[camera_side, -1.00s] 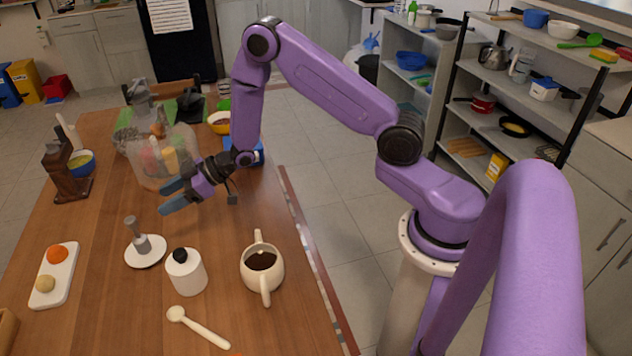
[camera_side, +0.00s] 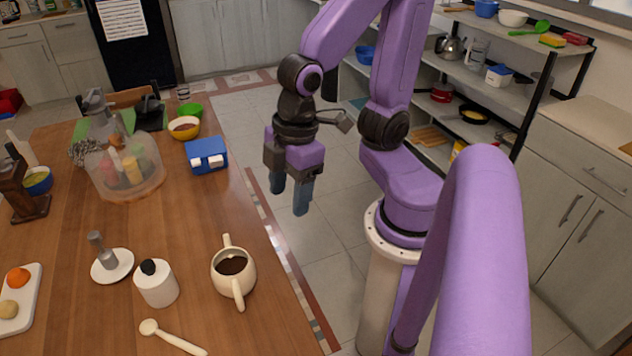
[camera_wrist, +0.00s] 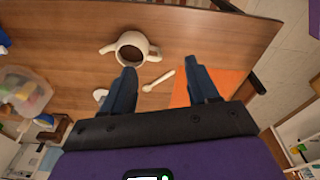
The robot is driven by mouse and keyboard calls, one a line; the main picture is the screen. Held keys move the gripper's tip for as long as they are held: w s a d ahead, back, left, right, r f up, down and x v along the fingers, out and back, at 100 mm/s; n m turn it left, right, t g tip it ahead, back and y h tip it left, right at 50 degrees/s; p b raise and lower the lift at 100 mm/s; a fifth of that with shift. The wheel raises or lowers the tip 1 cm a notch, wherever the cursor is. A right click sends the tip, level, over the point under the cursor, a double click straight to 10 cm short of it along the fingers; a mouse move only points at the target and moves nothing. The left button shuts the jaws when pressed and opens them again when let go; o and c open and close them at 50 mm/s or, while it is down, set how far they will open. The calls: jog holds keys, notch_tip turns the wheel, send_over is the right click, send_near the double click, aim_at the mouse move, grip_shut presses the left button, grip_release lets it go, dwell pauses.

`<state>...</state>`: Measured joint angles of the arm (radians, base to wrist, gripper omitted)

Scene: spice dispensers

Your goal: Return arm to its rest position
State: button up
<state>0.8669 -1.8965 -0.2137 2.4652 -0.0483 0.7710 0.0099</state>
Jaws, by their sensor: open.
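My gripper (camera_side: 289,196) is open and empty in the side view. It points down, with blue-grey fingers, off the right edge of the wooden table (camera_side: 190,225) and above the floor. My purple arm is folded back near its base. In the wrist view my gripper (camera_wrist: 160,95) shows two dark blue fingers spread apart with nothing between them. The wooden table (camera_wrist: 70,45) lies beyond the fingers there.
On the table are a two-handled cream mug (camera_side: 233,272), a white jar (camera_side: 157,284), a spoon (camera_side: 172,338), a blue box (camera_side: 206,155) and a clear container (camera_side: 125,178) holding bottles. A shelf unit (camera_side: 500,95) stands behind my arm. Floor (camera_side: 335,200) is clear beside the table.

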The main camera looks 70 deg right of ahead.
jog(key=shift+n+g+h, duration=0.3)
jog(key=shift+g, duration=0.1)
jog(key=s, duration=0.1)
jog(key=s+d, duration=0.2)
jog(key=s, duration=0.1)
jog(key=shift+d+r, duration=0.2)
jog(key=shift+r, duration=0.15)
jog(key=shift+w, duration=0.1)
dwell(0.4)
